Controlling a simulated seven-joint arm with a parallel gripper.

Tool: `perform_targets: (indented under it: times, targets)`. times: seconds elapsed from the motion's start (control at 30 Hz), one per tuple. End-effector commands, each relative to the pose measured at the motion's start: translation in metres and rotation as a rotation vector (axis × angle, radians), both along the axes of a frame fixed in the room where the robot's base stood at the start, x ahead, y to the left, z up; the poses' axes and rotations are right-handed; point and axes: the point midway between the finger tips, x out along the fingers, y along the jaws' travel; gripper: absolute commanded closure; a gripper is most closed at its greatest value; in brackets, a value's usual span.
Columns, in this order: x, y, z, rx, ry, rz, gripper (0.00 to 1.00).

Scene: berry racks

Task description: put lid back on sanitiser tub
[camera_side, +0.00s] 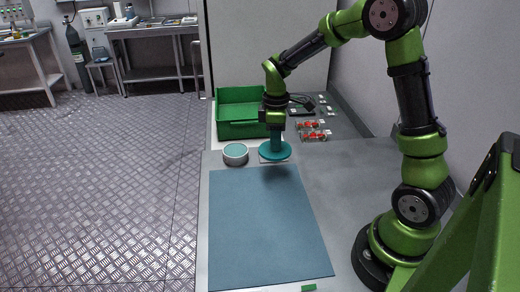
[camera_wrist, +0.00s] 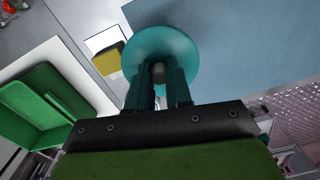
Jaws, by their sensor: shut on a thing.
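A teal round lid (camera_side: 275,152) is in my gripper (camera_side: 277,143), level and just beyond the far edge of the blue mat. In the wrist view the lid (camera_wrist: 178,45) shows as a teal disc, with the fingers of my gripper (camera_wrist: 160,74) shut on its small central knob. The sanitiser tub (camera_side: 235,158) is a low, round, pale container with a teal top surface. It stands uncovered just left of the lid, clearly apart from it. I cannot make out the tub in the wrist view.
A green crate (camera_side: 237,130) stands behind the tub. Clear punnets with red berries (camera_side: 313,134) are to the right. A whitish square (camera_side: 265,159) lies partly under the lid. The blue mat (camera_side: 265,225) in front is bare.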

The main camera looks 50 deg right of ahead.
Motion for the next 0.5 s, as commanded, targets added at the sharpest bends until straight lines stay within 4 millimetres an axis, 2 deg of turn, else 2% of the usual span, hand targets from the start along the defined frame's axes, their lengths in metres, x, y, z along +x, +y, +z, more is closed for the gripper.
perform_targets:
  times: [0.03,0.1,0.3,0.5]
  targets:
    - [0.019,0.003,-0.005,0.000,0.004,0.009,1.00]
    - [0.043,0.005,-0.010,-0.004,0.006,0.013,1.00]
    - [0.103,0.013,-0.016,-0.007,-0.005,0.008,1.00]
    - [0.135,0.017,-0.008,-0.008,-0.028,-0.015,1.00]
